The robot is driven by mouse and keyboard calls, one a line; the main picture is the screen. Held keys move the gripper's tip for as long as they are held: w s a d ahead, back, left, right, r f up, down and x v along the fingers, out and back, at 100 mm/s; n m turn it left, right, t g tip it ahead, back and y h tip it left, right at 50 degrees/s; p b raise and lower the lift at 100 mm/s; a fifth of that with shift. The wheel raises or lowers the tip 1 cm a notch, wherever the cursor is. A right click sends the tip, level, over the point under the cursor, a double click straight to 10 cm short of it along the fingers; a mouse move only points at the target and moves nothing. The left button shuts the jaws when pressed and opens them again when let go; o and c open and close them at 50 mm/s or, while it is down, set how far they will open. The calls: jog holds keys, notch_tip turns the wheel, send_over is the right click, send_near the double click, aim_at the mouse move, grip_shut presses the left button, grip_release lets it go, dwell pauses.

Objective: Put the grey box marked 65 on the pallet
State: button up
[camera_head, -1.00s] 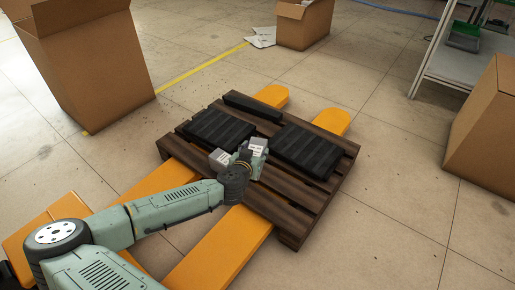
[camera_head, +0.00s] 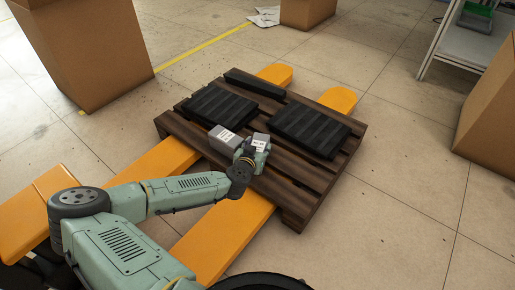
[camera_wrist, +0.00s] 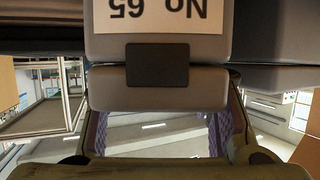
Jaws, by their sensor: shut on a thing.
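My gripper (camera_head: 240,148) is shut on the box, reaching in from the near side. I cannot tell whether the box's underside touches the boards.
Two black slatted pieces (camera_head: 221,105) (camera_head: 310,129) and a black bar (camera_head: 254,84) lie on the pallet. Orange forks (camera_head: 222,238) run under it. Cardboard boxes stand at left (camera_head: 82,50) and right (camera_head: 490,115). Open floor lies right of the pallet.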

jog(key=o, duration=1.2)
jog(key=shift+s+r, duration=0.1)
jog(key=shift+r, duration=0.05)
jog(key=p+v, duration=0.3)
jog(key=v, duration=0.8)
jog(key=shift+s, duration=0.35)
jog(key=shift+a+r, duration=0.1)
jog(key=shift+a, duration=0.05)
